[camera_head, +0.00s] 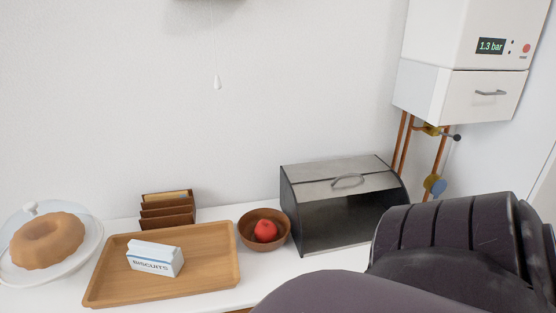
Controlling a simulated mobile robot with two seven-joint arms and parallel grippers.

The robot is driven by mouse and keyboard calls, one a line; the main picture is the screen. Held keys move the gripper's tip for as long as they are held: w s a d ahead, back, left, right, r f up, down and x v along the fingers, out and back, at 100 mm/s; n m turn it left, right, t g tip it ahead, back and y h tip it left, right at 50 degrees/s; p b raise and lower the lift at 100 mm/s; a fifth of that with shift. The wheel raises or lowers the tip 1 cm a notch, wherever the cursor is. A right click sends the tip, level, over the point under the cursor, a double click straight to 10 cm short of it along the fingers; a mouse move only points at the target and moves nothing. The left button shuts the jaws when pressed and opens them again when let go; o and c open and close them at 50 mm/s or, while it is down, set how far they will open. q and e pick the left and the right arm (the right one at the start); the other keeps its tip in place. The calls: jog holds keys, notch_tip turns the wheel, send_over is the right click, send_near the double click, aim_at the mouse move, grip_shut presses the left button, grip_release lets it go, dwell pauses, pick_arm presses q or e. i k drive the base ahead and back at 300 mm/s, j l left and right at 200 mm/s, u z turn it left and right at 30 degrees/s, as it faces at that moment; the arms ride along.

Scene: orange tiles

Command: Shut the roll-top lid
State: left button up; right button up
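A bread bin (293,211) with dark sides stands on the white counter, right of the middle in the head view. Its metal roll-top lid (322,172) is rolled up at the top, with a curved handle (348,181) near the lid's front edge. The front of the bin is open and its inside looks dark and empty. A dark part of my own arm covers the lower right of the view, in front of the bin's right side. Neither of my grippers shows.
Left of the bin, a wooden bowl (246,231) holds a red apple (266,231). A wooden tray (205,275) carries a biscuits box (155,259). A letter rack (167,209) and a cake (47,240) stand farther left. A white boiler (440,90) with copper pipes hangs at right.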

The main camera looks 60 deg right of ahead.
aim_at(350, 183)
jog(key=z, duration=2.35)
